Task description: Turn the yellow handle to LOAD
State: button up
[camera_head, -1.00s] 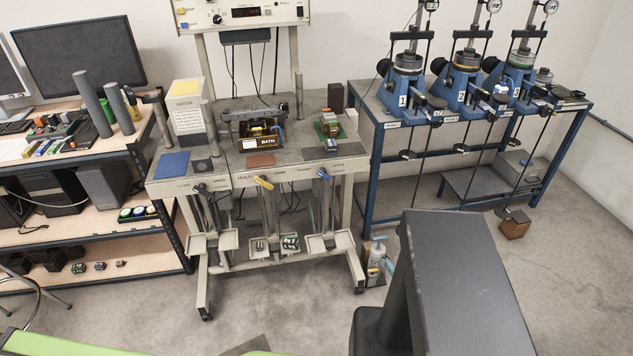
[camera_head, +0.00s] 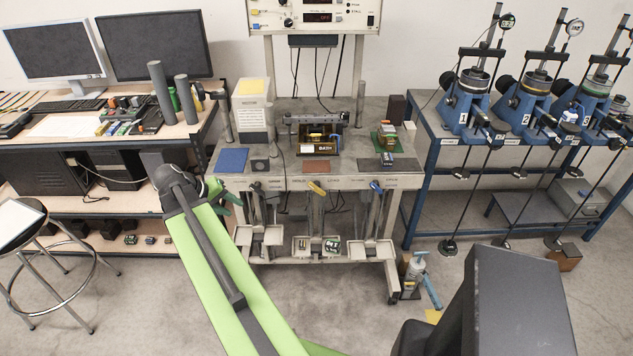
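The yellow handle (camera_head: 318,190) is a short lever under the front edge of the middle of the grey bench (camera_head: 340,181). It looks tilted, with its yellow end up and to the left. A black handle (camera_head: 258,188) is to its left and a blue handle (camera_head: 377,187) to its right. Small labels beside the handles are too small to read. My green arm reaches up from the bottom. What seems to be my gripper (camera_head: 230,199) shows as dark green pieces partly behind the arm, left of the black handle and apart from the yellow one. Its opening is unclear.
A blue rack (camera_head: 412,205) with several blue presses stands at right. A shelf desk (camera_head: 90,199) with monitors and a stool (camera_head: 20,222) are at left. A bottle (camera_head: 412,275) stands on the floor by the bench's right leg. The floor before the bench is clear.

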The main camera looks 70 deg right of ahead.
aim_at(316, 188)
jog(key=s+d+r+m+g+h+p, duration=0.1)
jog(key=s+d+r+m+g, duration=0.35)
jog(key=s+d, duration=0.75)
jog(key=shift+n+t, duration=0.65)
jog(key=shift+t, duration=0.1)
jog(key=b+x, duration=0.3)
jog(key=x, duration=0.2)
jog(key=b+x, duration=0.4)
jog(key=x, duration=0.2)
jog(key=d+b+x, duration=0.1)
jog(key=b+x, duration=0.3)
jog(key=x, duration=0.1)
jog(key=shift+r, duration=0.15)
jog(key=shift+s+d, duration=0.1)
jog(key=shift+d, duration=0.1)
grip_shut()
